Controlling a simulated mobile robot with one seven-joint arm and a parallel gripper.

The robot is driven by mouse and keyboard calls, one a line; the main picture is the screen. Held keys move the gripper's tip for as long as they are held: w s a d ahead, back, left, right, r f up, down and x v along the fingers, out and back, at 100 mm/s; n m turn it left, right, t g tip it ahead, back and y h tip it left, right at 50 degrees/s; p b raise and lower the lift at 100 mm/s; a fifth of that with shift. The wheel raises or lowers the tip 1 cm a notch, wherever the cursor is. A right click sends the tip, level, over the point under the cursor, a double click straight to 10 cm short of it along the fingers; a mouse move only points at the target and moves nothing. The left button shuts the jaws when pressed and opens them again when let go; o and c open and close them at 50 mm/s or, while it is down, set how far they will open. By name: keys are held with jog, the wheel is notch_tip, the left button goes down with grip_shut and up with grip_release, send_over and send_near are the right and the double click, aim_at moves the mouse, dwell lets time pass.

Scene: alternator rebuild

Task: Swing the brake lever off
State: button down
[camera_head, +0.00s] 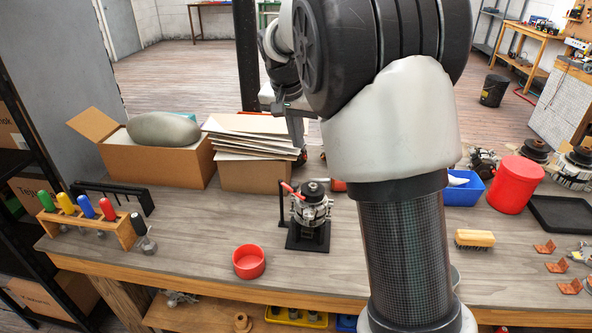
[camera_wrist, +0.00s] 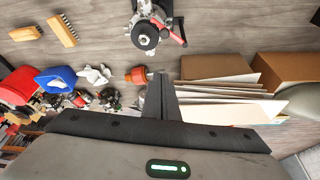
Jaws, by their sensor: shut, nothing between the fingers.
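The alternator (camera_head: 311,208) stands upright on a black base plate (camera_head: 307,241) near the middle of the bench, with a thin black post (camera_head: 282,205) at its left. A red-tipped lever (camera_head: 290,188) sticks out at the upper left of the alternator; I take it to be the brake lever. In the wrist view the alternator (camera_wrist: 147,32) is at the top, with the red lever (camera_wrist: 177,38) at its right side. My gripper (camera_wrist: 158,80) is shut and empty, apart from the lever. In the head view my gripper (camera_head: 299,152) hangs behind the alternator, partly hidden by my arm.
A red bowl (camera_head: 249,261) sits at the front left of the alternator. A screwdriver rack (camera_head: 96,222) and open boxes (camera_head: 172,160) are to the left. A blue bin (camera_head: 465,190), red tub (camera_head: 516,185) and brush (camera_head: 475,239) are to the right. My arm hides the bench's middle right.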

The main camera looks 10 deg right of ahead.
aim_at(292, 186)
jog(key=shift+f, duration=0.15)
jog(key=f, duration=0.6)
jog(key=f+b, duration=0.1)
jog(key=f, duration=0.2)
jog(key=shift+w+d+f, duration=0.15)
jog(key=shift+w+f, duration=0.15)
jog(key=shift+s+a+f, duration=0.15)
jog(key=shift+s+a, duration=0.15)
jog(key=shift+s, duration=0.2)
jog(key=shift+s+a+m+h, duration=0.25)
jog(key=shift+a+m+h, duration=0.05)
jog(key=shift+m, duration=0.5)
jog(key=shift+s+a+f+m+g, duration=0.1)
jog(key=shift+s+a+m+g, duration=0.2)
jog(key=shift+m, duration=0.4)
jog(key=a+m, duration=0.1)
jog(key=m, duration=0.1)
jog(key=a+m+g+p, duration=0.1)
jog(key=m, duration=0.1)
jog(key=a+m+h+p, duration=0.1)
jog(key=m, duration=0.1)
jog(key=shift+s+a+g, duration=0.15)
jog(key=shift+s+g, duration=0.1)
jog(key=shift+g, duration=0.15)
